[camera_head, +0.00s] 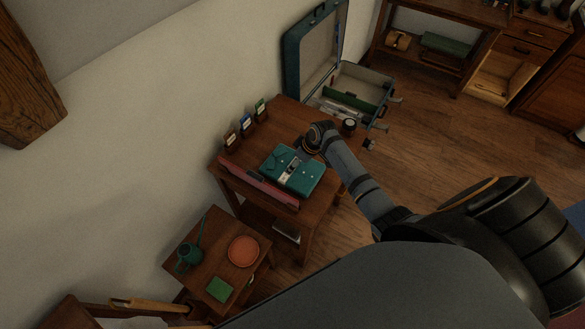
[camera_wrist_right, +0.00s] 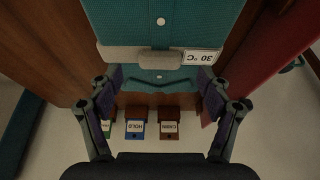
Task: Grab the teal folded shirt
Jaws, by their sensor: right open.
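The teal folded shirt (camera_head: 309,180) lies on the small wooden table, with a pale band or label across its middle. In the right wrist view the teal shirt (camera_wrist_right: 200,25) fills the upper middle, with a grey band across it and a white tag reading "30 °C" upside down. My right gripper (camera_wrist_right: 160,82) is open, its two fingers apart at either side of the shirt's near edge; whether they touch it I cannot tell. In the head view my right gripper (camera_head: 313,142) is at the shirt's upper right edge. My left gripper is not in view.
Three small labelled cards in brown, blue and green (camera_head: 246,125) stand along the table's wall side. A long red strip (camera_head: 258,185) lies at the table's lower edge. An open suitcase (camera_head: 352,95) stands beyond.

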